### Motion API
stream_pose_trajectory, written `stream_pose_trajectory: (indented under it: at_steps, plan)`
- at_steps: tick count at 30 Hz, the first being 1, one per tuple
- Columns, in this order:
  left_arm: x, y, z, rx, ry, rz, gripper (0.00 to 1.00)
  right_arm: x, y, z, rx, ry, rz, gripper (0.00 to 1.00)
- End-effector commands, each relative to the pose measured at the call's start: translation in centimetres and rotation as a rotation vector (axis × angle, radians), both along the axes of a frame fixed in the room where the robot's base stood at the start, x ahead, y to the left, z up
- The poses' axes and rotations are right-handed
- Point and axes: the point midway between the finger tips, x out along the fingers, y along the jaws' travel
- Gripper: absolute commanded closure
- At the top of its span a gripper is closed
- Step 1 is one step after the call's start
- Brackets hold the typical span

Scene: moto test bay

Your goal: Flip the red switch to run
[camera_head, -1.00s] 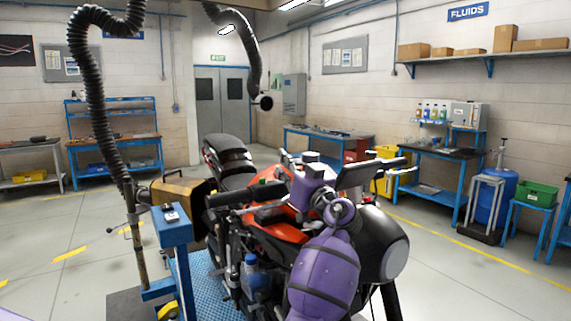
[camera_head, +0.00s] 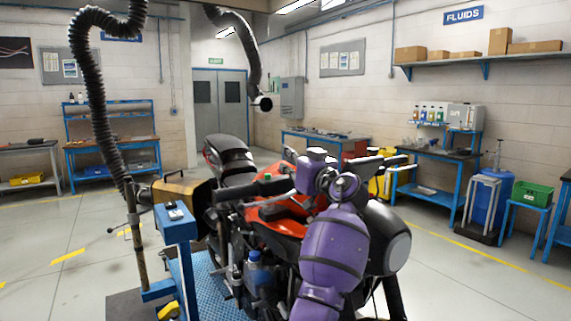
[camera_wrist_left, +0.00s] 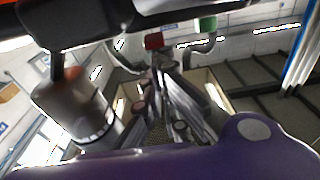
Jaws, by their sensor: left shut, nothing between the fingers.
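A small red block that looks like the red switch (camera_wrist_left: 154,41) shows in the left wrist view, just past the fingertips. I cannot tell whether they touch it or which way it is set. My left gripper (camera_wrist_left: 158,66) is shut and empty there, its fingers drawn together. In the head view the purple left arm reaches over the motorcycle (camera_head: 279,216), and the gripper's body (camera_head: 310,176) is at the handlebar. The fingertips and the red switch cannot be made out in that view. My right gripper is out of view.
The black handlebar grip (camera_head: 272,186) lies left of the gripper, with a green part near it. A blue stand with a small box (camera_head: 176,212) is left of the motorcycle, near a hanging black hose (camera_head: 88,100).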

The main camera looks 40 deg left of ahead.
Motion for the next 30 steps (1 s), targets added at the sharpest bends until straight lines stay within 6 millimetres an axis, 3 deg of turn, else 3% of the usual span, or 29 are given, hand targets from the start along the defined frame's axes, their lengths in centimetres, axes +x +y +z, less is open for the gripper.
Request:
stream_pose_trajectory:
  at_steps: [14, 30]
  plan:
    - [1.0, 1.4, 0.1, -0.193, 0.056, 0.002, 1.0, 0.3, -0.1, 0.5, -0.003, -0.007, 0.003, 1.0]
    - [1.1, 1.9, -0.2, -0.188, 0.06, 0.003, 1.0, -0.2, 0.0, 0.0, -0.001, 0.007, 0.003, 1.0]
